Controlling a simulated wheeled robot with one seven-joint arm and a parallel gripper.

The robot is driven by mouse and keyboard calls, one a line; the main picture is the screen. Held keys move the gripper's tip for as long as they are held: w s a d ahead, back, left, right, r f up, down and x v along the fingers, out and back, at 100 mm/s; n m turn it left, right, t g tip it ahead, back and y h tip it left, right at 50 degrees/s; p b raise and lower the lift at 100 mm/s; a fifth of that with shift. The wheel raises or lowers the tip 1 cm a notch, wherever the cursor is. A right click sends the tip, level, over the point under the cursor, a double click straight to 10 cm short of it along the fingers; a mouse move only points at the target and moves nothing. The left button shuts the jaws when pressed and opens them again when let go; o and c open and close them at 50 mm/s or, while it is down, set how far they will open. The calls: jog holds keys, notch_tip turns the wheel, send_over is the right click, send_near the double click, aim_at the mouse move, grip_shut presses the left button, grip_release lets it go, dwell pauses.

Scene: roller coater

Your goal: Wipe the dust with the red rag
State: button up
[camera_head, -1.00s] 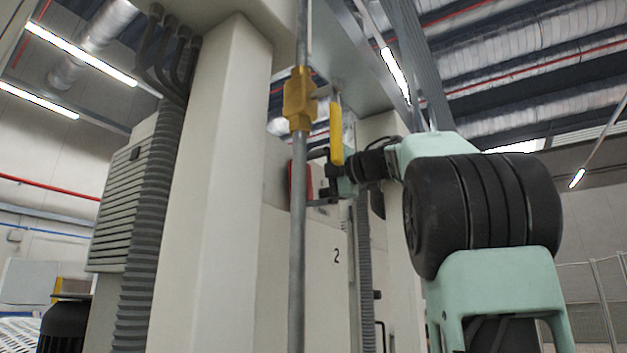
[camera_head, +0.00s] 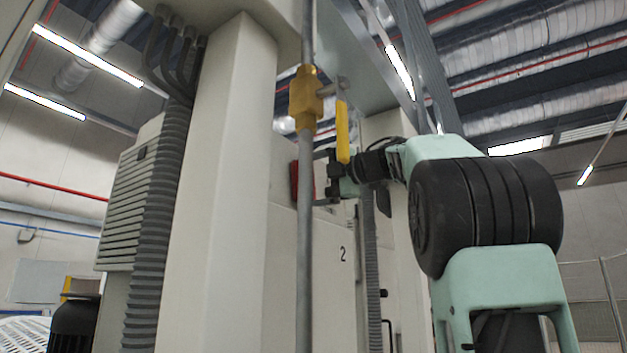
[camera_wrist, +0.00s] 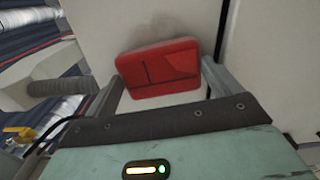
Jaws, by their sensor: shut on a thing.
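The red rag (camera_wrist: 160,68) is a folded, block-like red piece. It sits between the two fingers of my gripper (camera_wrist: 158,82) in the wrist view, against or close to a pale machine panel. In the head view the rag (camera_head: 302,180) shows partly behind the grey vertical pipe, and my gripper (camera_head: 324,180) reaches it from the right. My gripper is shut on the rag. I cannot tell whether the rag touches the panel.
A grey vertical pipe (camera_head: 304,240) with a yellow valve (camera_head: 304,98) and yellow handle (camera_head: 342,132) stands in front of my gripper. A pale column (camera_head: 218,180) rises left of it. A panel marked 2 (camera_head: 335,290) lies below my gripper. A ribbed hose (camera_head: 369,260) runs beside it.

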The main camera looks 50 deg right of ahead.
jog(key=d, duration=0.6)
jog(key=shift+w+d, duration=0.35)
jog(key=shift+d, duration=0.05)
jog(key=shift+a, duration=0.15)
jog(key=shift+s+a+b, duration=0.15)
jog(key=shift+a+b, duration=0.4)
jog(key=shift+a, duration=1.25)
jog(key=shift+s+a+b, duration=0.1)
jog(key=shift+a+b, duration=0.4)
jog(key=shift+a, duration=1.25)
jog(key=shift+r+p, duration=1.15)
jog(key=shift+r, duration=0.2)
jog(key=d, duration=0.7)
jog(key=shift+w+d, duration=0.2)
jog(key=shift+d, duration=0.05)
jog(key=shift+f, duration=0.15)
